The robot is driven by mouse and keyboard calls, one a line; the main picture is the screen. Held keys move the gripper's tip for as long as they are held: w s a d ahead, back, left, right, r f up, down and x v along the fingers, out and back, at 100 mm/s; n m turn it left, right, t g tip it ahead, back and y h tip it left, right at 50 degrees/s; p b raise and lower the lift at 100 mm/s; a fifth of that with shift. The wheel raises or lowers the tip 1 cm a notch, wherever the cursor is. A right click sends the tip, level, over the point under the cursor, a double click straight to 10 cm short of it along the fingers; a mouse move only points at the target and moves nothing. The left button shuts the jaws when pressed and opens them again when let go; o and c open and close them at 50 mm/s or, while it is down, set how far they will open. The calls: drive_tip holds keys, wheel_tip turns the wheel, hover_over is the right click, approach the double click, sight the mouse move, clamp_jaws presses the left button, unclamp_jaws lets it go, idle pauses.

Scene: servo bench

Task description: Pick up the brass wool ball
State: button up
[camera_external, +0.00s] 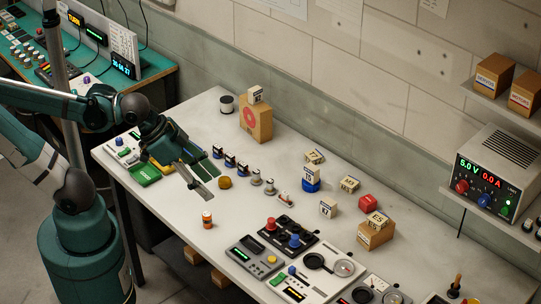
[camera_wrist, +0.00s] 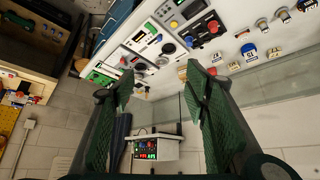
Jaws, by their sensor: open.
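The brass wool ball (camera_external: 224,182) is a small, round, golden-brown ball on the pale bench top, in front of a row of small motors. My gripper (camera_external: 211,189) is open, just left of the ball in the external view, its fingers pointing to the lower right. The ball does not appear between the fingers. In the wrist view my gripper (camera_wrist: 160,80) shows two green fingers spread wide with nothing between them, and I cannot make out the ball there. How high the fingers are above the bench is hard to tell.
Small motors (camera_external: 256,177) stand in a row behind the ball. An orange cylinder (camera_external: 207,220) stands in front, and a green tray (camera_external: 144,173) lies left. A cardboard box (camera_external: 255,121) stands at the back. Control panels (camera_external: 254,257) fill the right front. Bare bench surrounds the ball's front side.

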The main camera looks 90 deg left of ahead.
drive_tip(key=shift+a, duration=0.1)
drive_tip(key=w+a+f+n+g+y+b, duration=0.1)
drive_tip(key=w+a+f+n, duration=0.1)
drive_tip(key=a, duration=0.3)
drive_tip(key=w+a+f+n+g+b, duration=0.1)
drive_tip(key=w+a+f+n, duration=0.15)
drive_tip(key=a, duration=0.25)
drive_tip(key=n+g+h+b, duration=0.2)
drive_tip(key=n+g+b, duration=0.25)
drive_tip(key=n, duration=0.65)
hover_over(226, 178)
drive_tip(key=shift+g, duration=0.45)
drive_tip(key=f, duration=1.5)
drive_tip(key=f+p, duration=0.1)
drive_tip(key=f, duration=0.6)
drive_tip(key=shift+w+a+f, duration=0.15)
drive_tip(key=shift+w+f, duration=0.1)
drive_tip(key=shift+f, duration=0.15)
drive_tip(key=shift+s+a+f, duration=0.25)
drive_tip(key=shift+a+f, duration=0.05)
drive_tip(key=shift+f, duration=0.05)
drive_tip(key=shift+d+f, duration=0.2)
drive_tip(key=shift+f, duration=1.05)
